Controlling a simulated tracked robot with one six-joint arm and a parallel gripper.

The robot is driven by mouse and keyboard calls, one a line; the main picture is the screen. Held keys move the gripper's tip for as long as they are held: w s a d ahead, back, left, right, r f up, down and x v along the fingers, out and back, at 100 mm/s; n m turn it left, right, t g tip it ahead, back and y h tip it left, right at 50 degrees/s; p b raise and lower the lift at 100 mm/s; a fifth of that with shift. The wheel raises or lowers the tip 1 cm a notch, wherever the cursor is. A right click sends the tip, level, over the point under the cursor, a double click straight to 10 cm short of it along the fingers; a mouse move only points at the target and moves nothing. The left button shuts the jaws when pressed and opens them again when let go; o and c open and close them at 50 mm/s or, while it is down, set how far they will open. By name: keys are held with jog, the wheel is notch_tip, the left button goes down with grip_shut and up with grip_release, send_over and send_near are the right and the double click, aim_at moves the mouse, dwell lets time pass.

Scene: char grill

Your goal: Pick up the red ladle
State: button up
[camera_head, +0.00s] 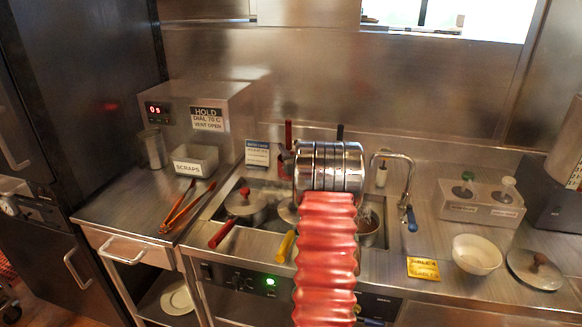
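An upright red handle (288,132) stands at the back of the sink-like well, just left of my arm's chrome end. It looks like the red ladle's handle; its lower part and any bowl are hidden or unclear. A dark upright handle (340,132) shows just to its right, behind the chrome part. My arm, with a red ribbed sleeve and a banded chrome end, rises in the middle of the view and covers part of the well. My gripper's fingers are not visible.
A lidded pot (246,204) has a red handle jutting forward; a yellow handle (285,246) is beside it. Orange-handled tongs (180,212) lie left. A faucet (402,172), white bowl (477,254), lid (535,268) and pump dispensers (480,204) stand right. A SCRAPS bin (195,162) stands left.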

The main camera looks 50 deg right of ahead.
jog(key=shift+x, duration=1)
jog(key=shift+c, duration=0.4)
grip_shut()
